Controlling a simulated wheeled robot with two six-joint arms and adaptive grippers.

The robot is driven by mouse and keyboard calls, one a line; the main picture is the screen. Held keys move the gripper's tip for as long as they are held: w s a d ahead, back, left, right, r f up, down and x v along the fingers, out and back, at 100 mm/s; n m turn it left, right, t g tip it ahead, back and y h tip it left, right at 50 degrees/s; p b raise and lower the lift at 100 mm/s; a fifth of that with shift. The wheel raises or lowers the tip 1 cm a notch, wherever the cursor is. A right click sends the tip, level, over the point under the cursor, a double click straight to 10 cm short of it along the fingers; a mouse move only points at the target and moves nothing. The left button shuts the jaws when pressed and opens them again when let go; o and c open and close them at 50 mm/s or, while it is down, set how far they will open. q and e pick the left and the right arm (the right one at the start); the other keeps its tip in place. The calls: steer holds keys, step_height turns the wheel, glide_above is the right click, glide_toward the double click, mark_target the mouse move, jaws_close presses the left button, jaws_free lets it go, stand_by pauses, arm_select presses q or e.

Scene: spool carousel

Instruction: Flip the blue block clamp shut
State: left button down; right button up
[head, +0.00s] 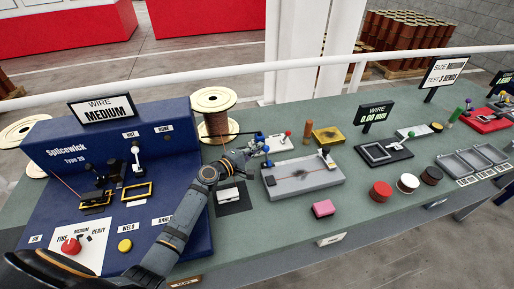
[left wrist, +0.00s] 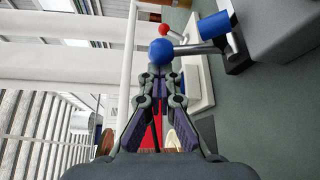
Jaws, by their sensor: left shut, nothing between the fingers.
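The grey block (head: 303,178) sits on the green bench right of my left gripper. The lever lies over toward my gripper. My left gripper (head: 254,148) is shut and empty, its tips (left wrist: 158,72) close to the knob; I cannot tell whether they touch. Another clamp (head: 325,153) stands at the block's right end. My right gripper is not in view.
A white fixture with a red knob (head: 288,134) lies behind the gripper. A wire spool (head: 215,125) and blue Splicewick machine (head: 65,150) stand left.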

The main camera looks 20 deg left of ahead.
mark_target(265, 150)
arm_select(q)
steer(key=shift+s+d+r, duration=0.3)
steer(key=shift+s+d, duration=0.15)
steer(key=shift+s, duration=0.25)
steer(key=shift+s+d+r, duration=0.1)
steer(key=shift+s+d, duration=0.4)
steer(key=shift+s, duration=0.2)
steer(key=shift+s+d, duration=0.45)
steer(key=shift+s, duration=0.2)
steer(key=shift+s+f, duration=0.15)
steer(key=shift+f, duration=0.15)
steer(key=shift+s+a, duration=0.1)
steer(key=shift+s, duration=0.1)
steer(key=v, duration=1.1)
steer(key=shift+s+a+r, duration=0.1)
steer(key=shift+s+a, duration=0.05)
steer(key=shift+s, duration=0.05)
